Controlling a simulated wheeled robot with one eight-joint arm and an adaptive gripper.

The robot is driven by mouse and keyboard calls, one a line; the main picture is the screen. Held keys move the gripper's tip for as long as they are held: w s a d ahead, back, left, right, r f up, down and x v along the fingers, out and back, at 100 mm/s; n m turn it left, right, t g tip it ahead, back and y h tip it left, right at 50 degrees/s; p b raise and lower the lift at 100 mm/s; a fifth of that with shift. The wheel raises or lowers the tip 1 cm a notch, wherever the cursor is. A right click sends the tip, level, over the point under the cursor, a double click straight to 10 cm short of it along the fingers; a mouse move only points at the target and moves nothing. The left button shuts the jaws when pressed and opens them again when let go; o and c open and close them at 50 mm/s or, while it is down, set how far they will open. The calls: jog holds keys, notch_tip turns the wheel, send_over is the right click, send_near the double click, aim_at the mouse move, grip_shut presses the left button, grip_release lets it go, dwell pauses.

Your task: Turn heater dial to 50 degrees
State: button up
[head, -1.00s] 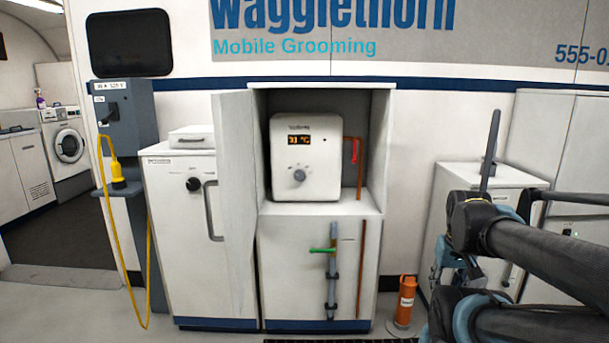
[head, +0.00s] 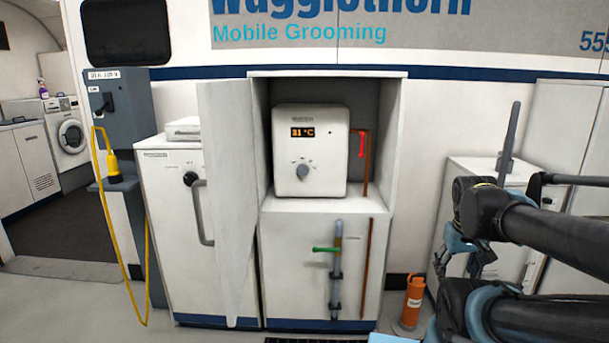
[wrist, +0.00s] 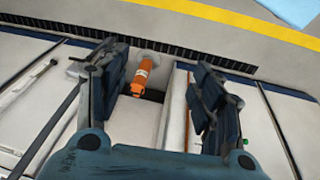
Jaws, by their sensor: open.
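The white heater (head: 311,150) stands in an open cabinet alcove in the head view. Its orange display (head: 303,132) reads 31 °C. The round grey heater dial (head: 302,171) sits below the display on the front face. My gripper (wrist: 162,95) shows in the wrist view with its two dark fingers spread apart and nothing between them. In the head view my arm is at the right, well away from the heater, and the fingertips cannot be made out clearly. The heater and dial do not show in the wrist view.
The cabinet door (head: 228,200) stands open at the alcove's left side. A red-handled valve (head: 361,145) is right of the heater; a green-handled valve (head: 326,249) is below. An orange cylinder (head: 413,300) stands on the floor at the cabinet's right. Floor at front left is clear.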

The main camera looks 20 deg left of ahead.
jog(key=w+a+r+n+t+h, duration=0.2)
jog(key=w+n, duration=0.3)
jog(key=w, duration=0.2)
jog(key=w+a+r+n+t+h, duration=0.1)
jog(key=w+r+n+t, duration=0.15)
jog(key=w+n, duration=0.4)
jog(key=n+t+y, duration=0.8)
jog(key=n+t, duration=0.2)
jog(key=n, duration=1.5)
send_near(303, 170)
jog(key=x, duration=0.8)
jog(key=shift+w+a+f, duration=0.1)
jog(key=shift+w, duration=0.2)
jog(key=shift+c, duration=0.3)
jog(key=c, duration=1)
